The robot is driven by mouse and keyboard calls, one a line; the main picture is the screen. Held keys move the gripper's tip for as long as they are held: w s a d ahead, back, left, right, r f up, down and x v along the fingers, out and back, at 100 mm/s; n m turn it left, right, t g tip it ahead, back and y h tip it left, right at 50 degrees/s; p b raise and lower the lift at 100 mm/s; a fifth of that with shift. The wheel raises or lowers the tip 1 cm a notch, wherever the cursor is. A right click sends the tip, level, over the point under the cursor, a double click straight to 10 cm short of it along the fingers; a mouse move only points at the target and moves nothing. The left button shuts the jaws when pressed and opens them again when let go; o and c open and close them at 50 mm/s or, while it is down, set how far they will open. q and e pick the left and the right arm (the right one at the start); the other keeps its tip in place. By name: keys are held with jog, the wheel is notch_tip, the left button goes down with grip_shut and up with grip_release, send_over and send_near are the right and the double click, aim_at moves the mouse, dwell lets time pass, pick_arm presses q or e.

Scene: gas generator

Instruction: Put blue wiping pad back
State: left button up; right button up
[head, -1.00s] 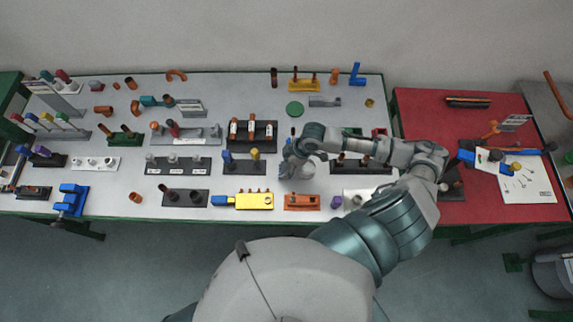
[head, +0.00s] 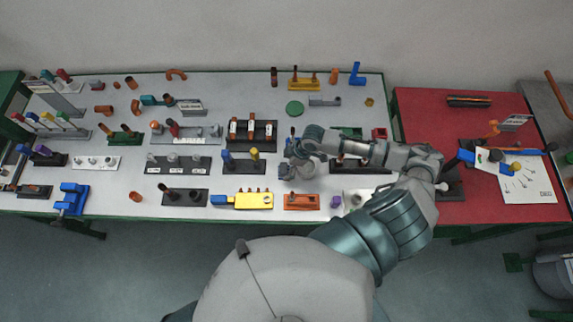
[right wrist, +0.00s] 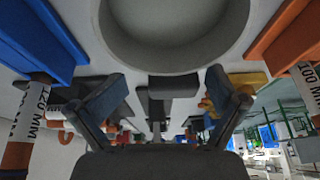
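My right gripper (head: 287,172) hangs over the middle of the grey table, beside a round pale dish-like piece. In the right wrist view the fingers of this gripper (right wrist: 165,102) stand wide apart, with nothing held between them. The round grey piece (right wrist: 175,35) fills the top of that view, just beyond the fingers. A blue block (right wrist: 40,40) is at the upper left of that view; I cannot tell whether it is the wiping pad. No blue wiping pad can be made out for sure in the head view. My left gripper is out of view.
A black rack of labelled bars (head: 251,142) and a black base with blue and yellow pegs (head: 243,168) stand left of the gripper. A yellow block (head: 253,201) and an orange block (head: 301,202) lie near the front edge. The red table (head: 430,115) is at right.

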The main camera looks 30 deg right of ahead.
jog(key=shift+a, duration=0.3)
jog(key=shift+d+r, duration=0.1)
jog(key=shift+r, duration=0.45)
jog(key=v, duration=1.1)
jog(key=shift+s+p, duration=0.1)
jog(key=shift+p, duration=0.2)
jog(key=shift+d, duration=0.25)
